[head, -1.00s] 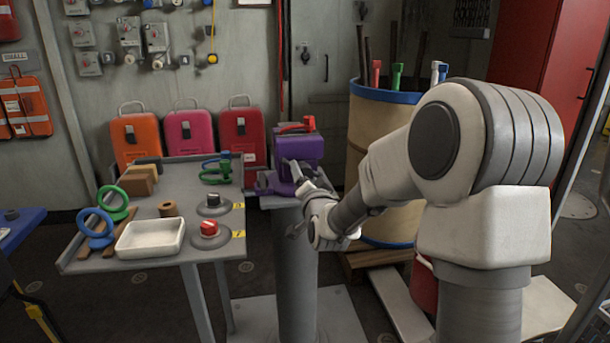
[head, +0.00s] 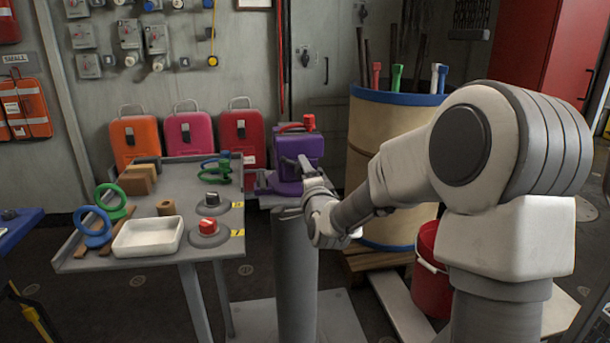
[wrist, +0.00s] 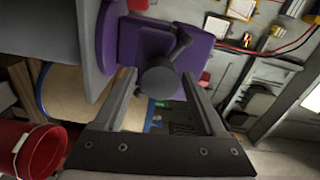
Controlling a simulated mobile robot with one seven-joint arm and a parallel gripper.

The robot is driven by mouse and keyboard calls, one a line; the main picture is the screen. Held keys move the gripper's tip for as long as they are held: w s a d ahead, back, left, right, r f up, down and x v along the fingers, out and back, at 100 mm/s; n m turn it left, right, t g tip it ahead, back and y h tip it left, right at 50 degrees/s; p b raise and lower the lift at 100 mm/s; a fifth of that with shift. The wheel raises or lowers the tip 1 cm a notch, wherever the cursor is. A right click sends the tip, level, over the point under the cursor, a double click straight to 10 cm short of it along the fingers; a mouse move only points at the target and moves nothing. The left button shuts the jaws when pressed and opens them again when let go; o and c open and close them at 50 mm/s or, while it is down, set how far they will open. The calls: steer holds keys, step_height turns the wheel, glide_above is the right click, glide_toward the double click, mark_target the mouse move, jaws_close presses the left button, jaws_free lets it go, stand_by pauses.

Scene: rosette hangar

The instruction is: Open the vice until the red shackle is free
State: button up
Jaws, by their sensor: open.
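The purple vice (head: 300,150) stands on a grey pedestal (head: 295,260) to the right of the table. The red shackle (head: 292,127) is at the top of the vice; how tightly it is held cannot be told. My gripper (head: 304,166) is in front of the vice, its fingers partly hidden by my wrist. In the wrist view my gripper (wrist: 164,88) is open, with a finger on each side of the round grey hub (wrist: 160,82) of the vice's screw. The handle bar (wrist: 181,45) slants up from the hub. Contact with the fingers cannot be told.
A barrel (head: 385,160) with rods stands behind my arm. A red bucket (head: 430,285) is on the floor to the right.

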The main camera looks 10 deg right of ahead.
steer(key=m+p, duration=0.2)
steer(key=m, duration=2.4)
steer(key=shift+m, duration=0.4)
steer(key=shift+m+b, duration=1.6)
steer(key=shift+m, duration=7)
